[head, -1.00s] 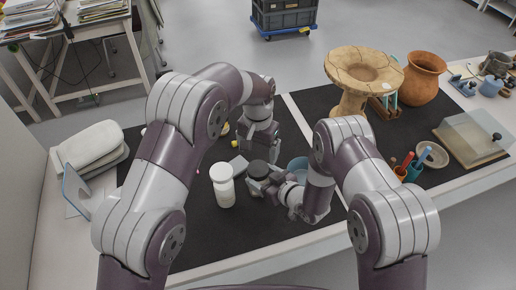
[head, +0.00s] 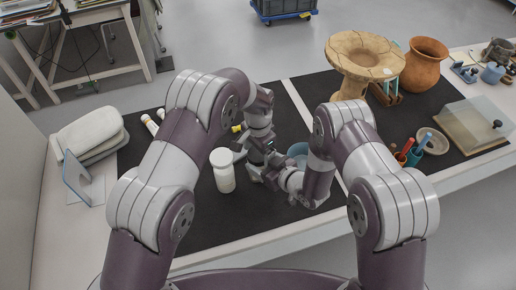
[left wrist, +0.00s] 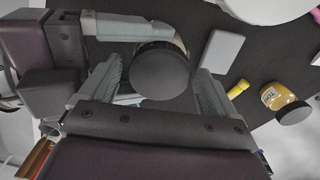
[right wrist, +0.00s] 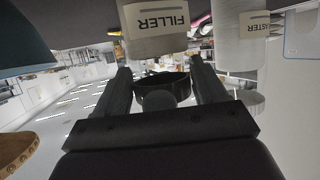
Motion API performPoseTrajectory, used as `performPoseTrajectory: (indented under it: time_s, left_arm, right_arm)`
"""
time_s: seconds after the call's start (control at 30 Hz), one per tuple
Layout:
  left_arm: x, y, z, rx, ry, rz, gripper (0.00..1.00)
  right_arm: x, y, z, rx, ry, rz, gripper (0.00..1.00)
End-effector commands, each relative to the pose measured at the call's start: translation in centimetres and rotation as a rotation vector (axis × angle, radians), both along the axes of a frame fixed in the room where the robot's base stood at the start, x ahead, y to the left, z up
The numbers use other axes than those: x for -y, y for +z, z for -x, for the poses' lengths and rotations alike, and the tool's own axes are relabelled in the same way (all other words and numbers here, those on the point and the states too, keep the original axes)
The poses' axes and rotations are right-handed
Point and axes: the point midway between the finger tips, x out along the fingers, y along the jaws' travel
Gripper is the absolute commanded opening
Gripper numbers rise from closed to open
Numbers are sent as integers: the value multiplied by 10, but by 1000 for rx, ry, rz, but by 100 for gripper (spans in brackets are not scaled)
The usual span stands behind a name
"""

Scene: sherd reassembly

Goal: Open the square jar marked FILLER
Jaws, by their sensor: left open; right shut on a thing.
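The FILLER jar (right wrist: 157,32) shows in the right wrist view with its label upside down. Its round dark lid (left wrist: 162,70) shows from above in the left wrist view. In the head view my left gripper (head: 262,165) and right gripper (head: 282,178) meet and mostly hide the jar.
A white jar (head: 223,170) stands close to the left of my grippers; its label ends in ASTER (right wrist: 255,25). A grey block (left wrist: 222,50), a yellow piece (left wrist: 238,88) and a small labelled jar (left wrist: 284,102) lie near. A blue bowl (head: 298,150) is just behind my right gripper.

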Motion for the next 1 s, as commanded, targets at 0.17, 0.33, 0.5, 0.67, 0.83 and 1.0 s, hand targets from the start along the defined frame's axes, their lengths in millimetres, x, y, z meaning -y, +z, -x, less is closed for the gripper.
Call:
performPoseTrajectory:
  time_s: [0.17,0.33,0.5,0.67,0.83,1.0]
  left_arm:
    - [0,0,0,0,0,0,38]
    - [0,0,0,0,3,0,30]
    - [0,1,0,1,231,1,30]
    - [0,1,0,1,302,1,30]
    - [0,1,0,1,300,1,73]
    - [0,1,0,1,299,1,92]
  right_arm:
    - [0,-1,0,-1,-1,2,0]
    - [0,-1,0,-1,-1,2,0]
    - [0,-1,0,-1,-1,2,0]
    - [0,-1,0,-1,-1,2,0]
    - [1,-1,0,-2,-1,2,0]
    - [1,-1,0,-2,-1,2,0]
